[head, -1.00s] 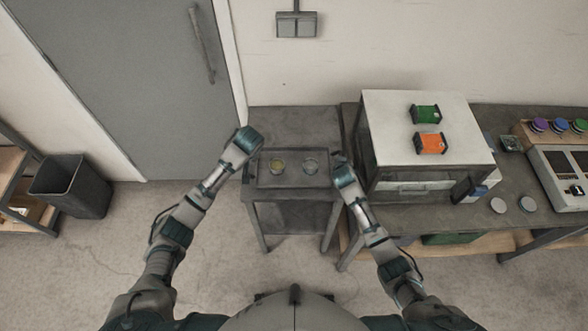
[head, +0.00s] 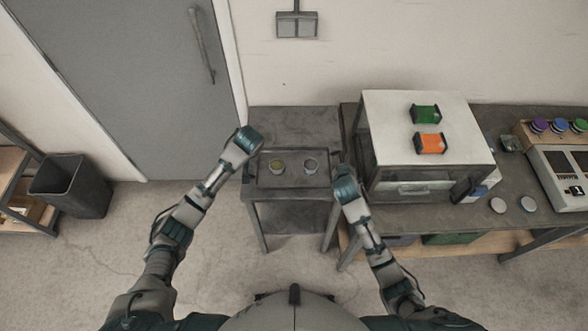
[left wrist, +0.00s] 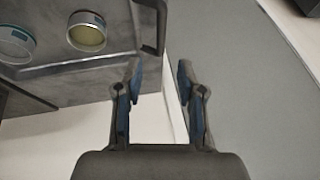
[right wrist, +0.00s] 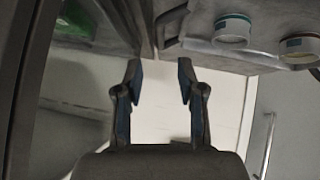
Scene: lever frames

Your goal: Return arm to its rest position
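My left gripper (head: 246,138) is beside the left end of a dark tray (head: 291,182) on a small grey table. In the left wrist view its fingers (left wrist: 158,85) are apart with nothing between them. My right gripper (head: 343,180) is beside the tray's right end, close to the white-topped box. In the right wrist view its fingers (right wrist: 160,80) are also apart and empty. Two round containers stand in the tray: one with yellowish contents (head: 277,166) on the left and one pale grey (head: 310,166) on the right. Both grippers are clear of these containers.
A white-topped box (head: 385,110) stands right of the tray, with a green block (head: 426,114) and an orange block (head: 431,143) on top. Two pale discs (head: 497,205) lie on the right bench. A black bin (head: 70,187) stands left. Open floor lies before the small table.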

